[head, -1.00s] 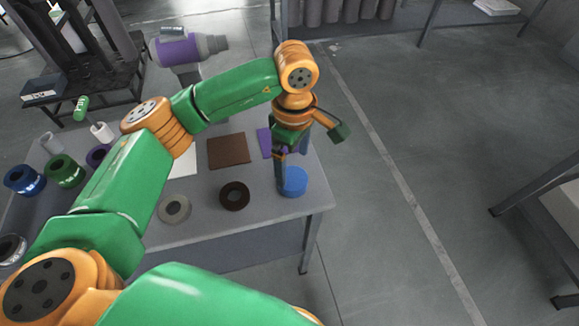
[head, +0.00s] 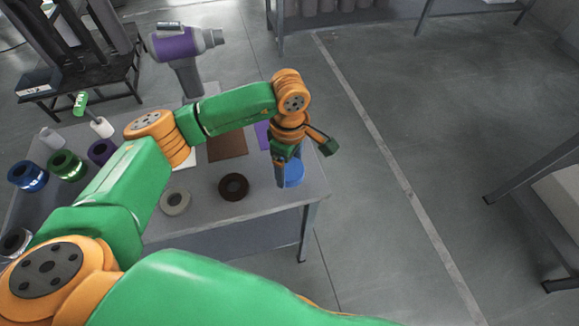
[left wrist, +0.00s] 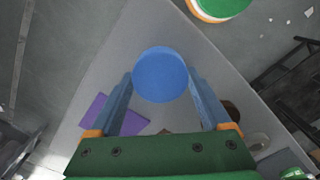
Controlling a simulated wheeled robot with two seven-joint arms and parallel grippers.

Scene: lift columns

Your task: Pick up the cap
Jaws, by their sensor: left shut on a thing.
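The blue round cap (head: 294,173) is at the right end of the grey table (head: 257,198), partly hidden by my left gripper (head: 283,177) in the head view. In the left wrist view the cap (left wrist: 160,75) sits between the two fingertips of my left gripper (left wrist: 160,82), which are shut on its sides. I cannot tell whether the cap is still touching the table. My right gripper is not in view.
A brown ring (head: 233,187) and a grey ring (head: 174,202) lie left of the cap. A brown square (head: 227,146) and a purple square (head: 262,134) lie behind. Several coloured rolls and a purple-and-grey tool (head: 183,44) are farther left. Open floor is right of the table.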

